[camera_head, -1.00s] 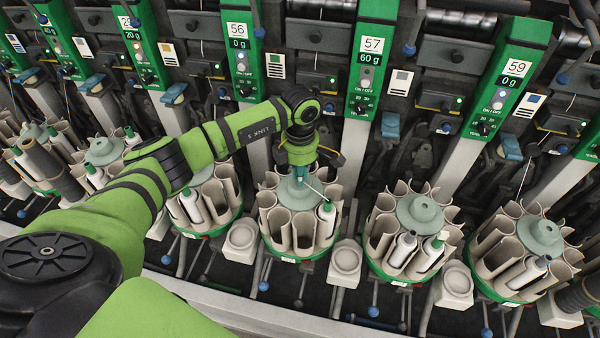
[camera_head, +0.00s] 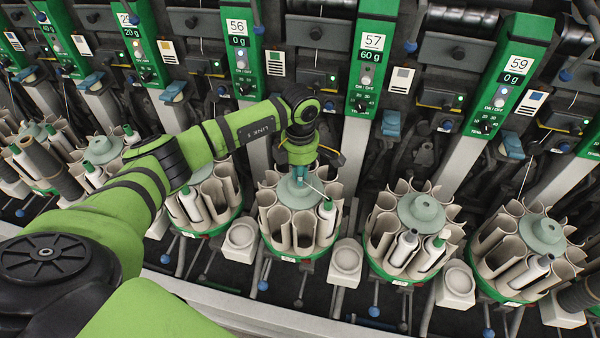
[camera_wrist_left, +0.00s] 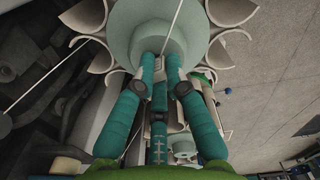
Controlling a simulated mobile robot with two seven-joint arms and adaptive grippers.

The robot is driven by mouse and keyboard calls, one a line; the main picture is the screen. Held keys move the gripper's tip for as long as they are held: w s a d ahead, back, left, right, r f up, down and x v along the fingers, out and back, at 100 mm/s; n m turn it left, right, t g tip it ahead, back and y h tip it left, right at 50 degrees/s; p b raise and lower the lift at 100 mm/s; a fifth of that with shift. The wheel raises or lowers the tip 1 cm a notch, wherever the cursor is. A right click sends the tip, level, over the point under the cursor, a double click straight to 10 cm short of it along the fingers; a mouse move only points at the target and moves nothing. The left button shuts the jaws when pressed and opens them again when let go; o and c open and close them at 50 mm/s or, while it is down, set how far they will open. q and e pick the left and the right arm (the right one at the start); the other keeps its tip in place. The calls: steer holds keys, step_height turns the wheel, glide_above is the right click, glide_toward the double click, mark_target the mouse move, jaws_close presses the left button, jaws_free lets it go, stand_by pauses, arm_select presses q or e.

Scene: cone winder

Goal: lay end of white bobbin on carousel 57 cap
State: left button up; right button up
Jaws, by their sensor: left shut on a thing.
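The carousel (camera_head: 276,238) in front of my left arm, below and left of the 57 sign (camera_head: 372,42), has a round grey-green cap (camera_head: 284,193). In the left wrist view the cap (camera_wrist_left: 125,42) lies just past the fingertips. My left gripper (camera_head: 300,175) is over this cap, its fingers shut on a thin white thread end (camera_wrist_left: 173,28). In the head view the thread runs down right toward a white bobbin (camera_head: 325,223) with a green tip in the carousel's right pocket. I cannot tell whether the fingertips touch the cap. My right gripper is not in view.
More carousels stand close by, one at the right (camera_head: 383,258) and one at the left (camera_head: 212,228). Pale cup-like blocks (camera_head: 346,262) sit between them. Green numbered machine posts rise behind. A bare floor strip shows in the wrist view.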

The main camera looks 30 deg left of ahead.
arm_select(q)
steer(key=shift+f, duration=0.1)
stand_by(0.7)
steer(key=o, duration=0.8)
steer(key=shift+c, duration=0.2)
steer(key=o, duration=0.5)
steer(key=shift+c, duration=0.2)
steer(key=shift+r+p, duration=1.8)
steer(key=shift+r, duration=1.75)
